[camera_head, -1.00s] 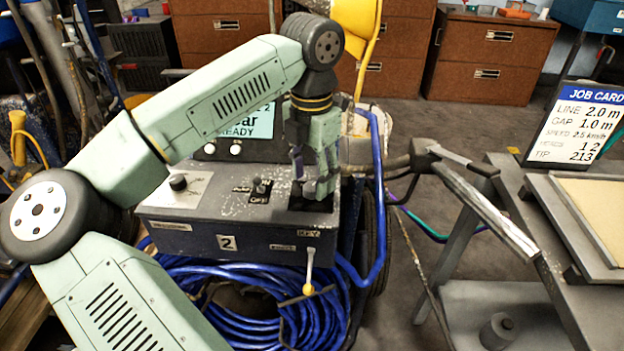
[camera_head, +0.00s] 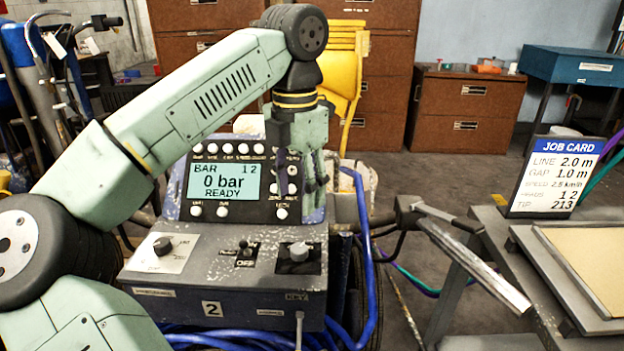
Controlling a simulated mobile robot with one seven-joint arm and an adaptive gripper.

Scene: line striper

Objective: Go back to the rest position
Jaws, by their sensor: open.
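My gripper (camera_head: 300,188) hangs fingers down from my pale green arm, in front of the right part of the line striper's console (camera_head: 240,185). It is open, with nothing seen between its fingers. It is above and apart from the grey knob (camera_head: 299,252) at the right of the control box (camera_head: 215,285). The gripper covers some buttons right of the screen. A toggle switch (camera_head: 245,249) and a dark knob (camera_head: 163,246) sit further left on the box.
A job card (camera_head: 556,175) stands on the grey bench (camera_head: 500,225) at the right, with a framed tan board (camera_head: 590,262) nearby. A handlebar (camera_head: 470,262) and blue hose (camera_head: 372,290) lie right of the box. A yellow chair (camera_head: 345,60) and brown cabinets (camera_head: 465,110) stand behind.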

